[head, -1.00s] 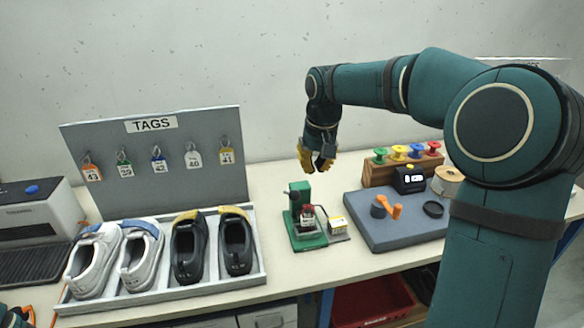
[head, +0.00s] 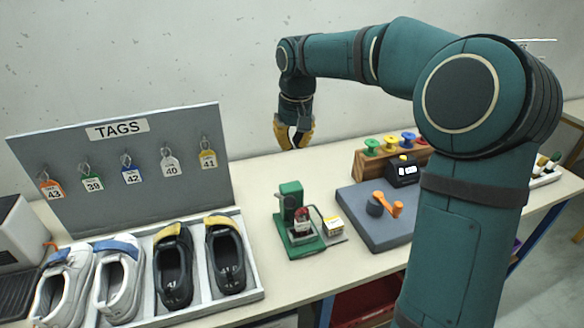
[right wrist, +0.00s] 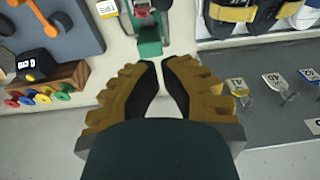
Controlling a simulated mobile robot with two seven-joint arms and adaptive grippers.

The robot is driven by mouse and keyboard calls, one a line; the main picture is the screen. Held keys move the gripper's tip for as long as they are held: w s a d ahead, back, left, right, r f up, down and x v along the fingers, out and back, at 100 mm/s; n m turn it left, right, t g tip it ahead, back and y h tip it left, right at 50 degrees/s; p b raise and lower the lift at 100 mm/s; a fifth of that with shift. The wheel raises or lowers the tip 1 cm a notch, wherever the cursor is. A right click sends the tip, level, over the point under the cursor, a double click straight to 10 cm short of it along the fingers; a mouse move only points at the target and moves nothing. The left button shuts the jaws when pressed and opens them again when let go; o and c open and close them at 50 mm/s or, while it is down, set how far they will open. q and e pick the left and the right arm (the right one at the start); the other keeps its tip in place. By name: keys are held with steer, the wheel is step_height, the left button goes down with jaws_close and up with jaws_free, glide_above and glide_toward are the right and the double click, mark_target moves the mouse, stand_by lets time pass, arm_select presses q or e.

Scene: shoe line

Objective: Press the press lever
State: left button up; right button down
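The small press (head: 299,243) stands on the bench right of the shoe tray, with a green base and an upright green block. It also shows at the top of the right wrist view (right wrist: 150,42), partly cut off. A red and white part sits at its front; I cannot make out the lever clearly. My right gripper (head: 293,146) hangs above and behind the press, fingers pointing down, apart from it. In the right wrist view its yellow-brown fingers (right wrist: 163,66) are apart with a narrow, empty gap. My left gripper is out of view.
A shoe tray (head: 205,312) with a TAGS board (head: 90,165) stands left. A small yellow-white box (head: 333,226) sits beside the press. A grey mat (head: 375,228) with an orange handle (head: 396,209) and a wooden spool rack (head: 362,164) are right.

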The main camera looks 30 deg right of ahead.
steer(key=b, duration=0.1)
glide_toward(283, 198)
steer(key=d, duration=0.1)
steer(key=s+f, duration=0.1)
steer(key=f, duration=0.1)
steer(key=s+f, duration=0.1)
steer(key=shift+a+f+b, duration=0.15)
steer(key=shift+f+b, duration=0.2)
steer(key=shift+b, duration=0.05)
steer(key=shift+f, duration=0.1)
